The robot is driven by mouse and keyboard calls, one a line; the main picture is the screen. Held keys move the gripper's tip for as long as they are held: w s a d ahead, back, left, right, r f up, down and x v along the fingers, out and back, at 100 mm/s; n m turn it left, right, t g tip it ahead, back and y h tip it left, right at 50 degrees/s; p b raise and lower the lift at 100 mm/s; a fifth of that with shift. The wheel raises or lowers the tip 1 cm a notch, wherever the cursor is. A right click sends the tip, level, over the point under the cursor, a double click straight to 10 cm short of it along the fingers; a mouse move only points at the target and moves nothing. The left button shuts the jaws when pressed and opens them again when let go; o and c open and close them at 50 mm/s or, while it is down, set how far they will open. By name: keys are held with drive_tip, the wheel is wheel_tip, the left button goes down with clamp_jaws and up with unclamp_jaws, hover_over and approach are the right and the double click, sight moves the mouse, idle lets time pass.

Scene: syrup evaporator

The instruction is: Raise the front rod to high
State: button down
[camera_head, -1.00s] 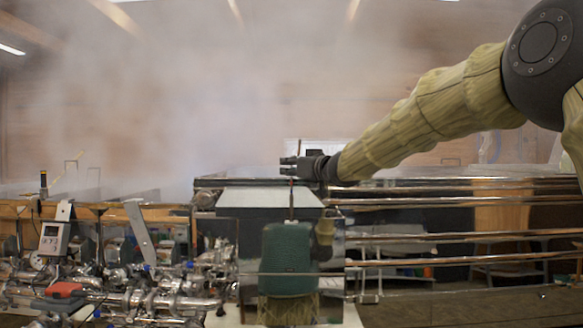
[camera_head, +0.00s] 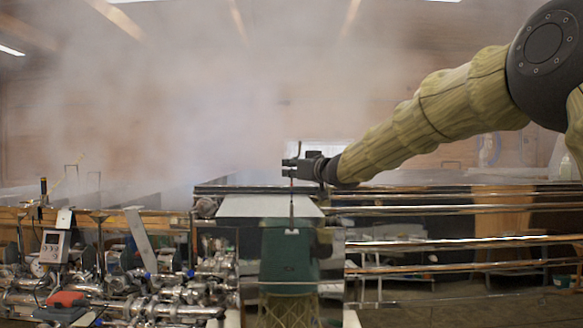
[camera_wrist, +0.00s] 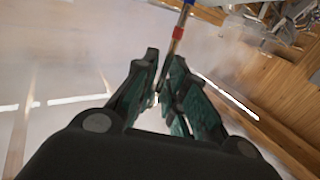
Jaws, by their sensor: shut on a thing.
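The front rod (camera_head: 292,195) is a thin dark upright rod above the metal box at the front end of the evaporator. My gripper (camera_head: 289,168) is shut on the rod's upper part, with a short tip showing above the fingers. In the wrist view the rod (camera_wrist: 177,36) has blue and red bands and passes between the fingertips (camera_wrist: 160,90).
The box has a flat pale top (camera_head: 265,207) and a reflective front. Polished pipes (camera_head: 450,241) run to the right. Valves and fittings (camera_head: 180,285) crowd the lower left, with a small display (camera_head: 53,246). Steam fills the back; the air above the box is free.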

drive_tip(key=shift+r, duration=0.35)
drive_tip(key=c, duration=1.7)
unclamp_jaws()
drive_tip(key=shift+o, duration=0.2)
drive_tip(key=shift+f, duration=0.1)
drive_tip(key=v, duration=1.2)
